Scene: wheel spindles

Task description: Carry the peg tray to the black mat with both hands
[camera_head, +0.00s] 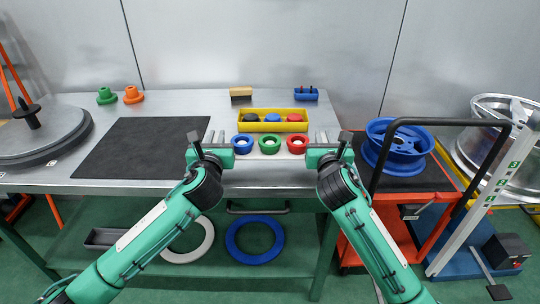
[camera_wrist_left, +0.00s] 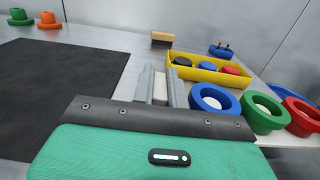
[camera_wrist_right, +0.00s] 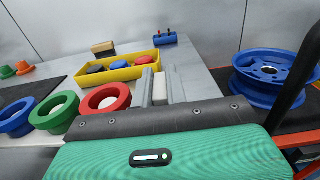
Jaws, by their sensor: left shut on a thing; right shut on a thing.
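The peg tray (camera_head: 268,158) is pale, with a blue ring (camera_head: 242,144), a green ring (camera_head: 269,143) and a red ring (camera_head: 296,144) in a row on it. It lies across the front right of the steel table. My left gripper (camera_head: 212,138) is shut on the tray's left end; its fingers close around a pale handle (camera_wrist_left: 160,88). My right gripper (camera_head: 326,138) is shut on the right end, around another pale handle (camera_wrist_right: 160,88). I cannot tell whether the tray touches the table. The black mat (camera_head: 142,147) lies flat and bare to the left.
A yellow bin (camera_head: 273,125) with black, blue and red caps stands just behind the tray. A brush-like block (camera_head: 241,93) and a blue holder (camera_head: 306,94) are farther back. A dark disc (camera_head: 40,137) is left of the mat. A red cart with a blue wheel (camera_head: 396,143) stands right.

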